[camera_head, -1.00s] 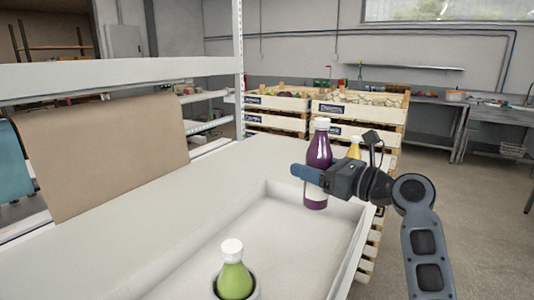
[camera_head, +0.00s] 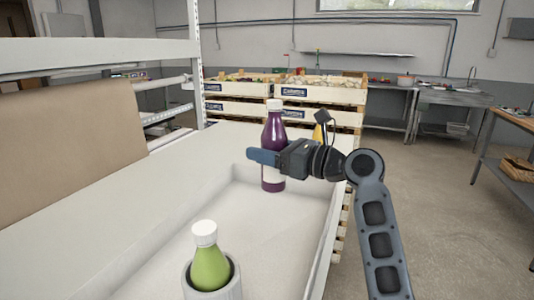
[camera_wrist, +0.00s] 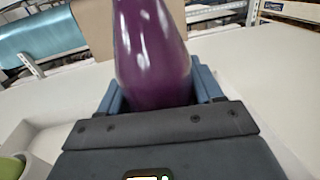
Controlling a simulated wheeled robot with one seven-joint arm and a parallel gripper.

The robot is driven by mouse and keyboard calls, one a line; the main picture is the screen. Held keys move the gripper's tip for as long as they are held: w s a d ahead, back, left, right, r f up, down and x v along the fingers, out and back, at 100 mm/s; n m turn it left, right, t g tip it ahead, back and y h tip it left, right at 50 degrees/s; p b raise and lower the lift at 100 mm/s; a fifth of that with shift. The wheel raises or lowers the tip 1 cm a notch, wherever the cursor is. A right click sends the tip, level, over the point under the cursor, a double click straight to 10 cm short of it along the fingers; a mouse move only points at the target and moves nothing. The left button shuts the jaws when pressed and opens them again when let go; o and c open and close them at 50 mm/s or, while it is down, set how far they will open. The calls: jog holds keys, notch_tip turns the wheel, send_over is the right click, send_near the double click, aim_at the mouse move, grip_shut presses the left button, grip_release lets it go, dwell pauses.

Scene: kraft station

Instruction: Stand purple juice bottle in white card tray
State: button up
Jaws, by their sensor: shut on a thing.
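The purple juice bottle (camera_head: 273,132), with a white cap and a pale label, is upright at the far end of the white tray (camera_head: 325,228). My gripper (camera_head: 265,158) is shut on its body from the right side. In the head view its base shows against the tray floor; I cannot tell whether it touches. In the wrist view the purple bottle (camera_wrist: 150,45) stands between the two blue fingers, its lower part hidden by my gripper. A green bottle (camera_head: 210,268) with a white cap stands in a grey round holder (camera_head: 187,283) at the tray's near end.
A yellow bottle (camera_head: 319,133) shows partly behind my gripper. Stacked wooden crates (camera_head: 250,107) stand beyond the table. A brown paper sheet (camera_head: 65,140) hangs at the left under a white beam (camera_head: 110,50). The tray floor between the two bottles is clear.

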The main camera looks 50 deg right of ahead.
aim_at(268, 186)
jog(key=shift+f, duration=0.1)
dwell(0.5)
jog(key=s+d+r+b, duration=0.3)
jog(key=s+d+b, duration=0.4)
jog(key=s+d, duration=0.1)
jog(key=w+a+f, duration=0.2)
jog(key=w+a+f+b, duration=0.1)
jog(key=w+a+f, duration=0.1)
jog(key=w+a, duration=0.1)
jog(key=w+a+f, duration=0.2)
jog(key=a, duration=0.1)
jog(key=shift+w+f, duration=0.35)
jog(key=shift+f+b, duration=0.6)
jog(key=shift+f, duration=1.4)
jog(key=shift+f, duration=0.65)
jog(key=o, duration=1.4)
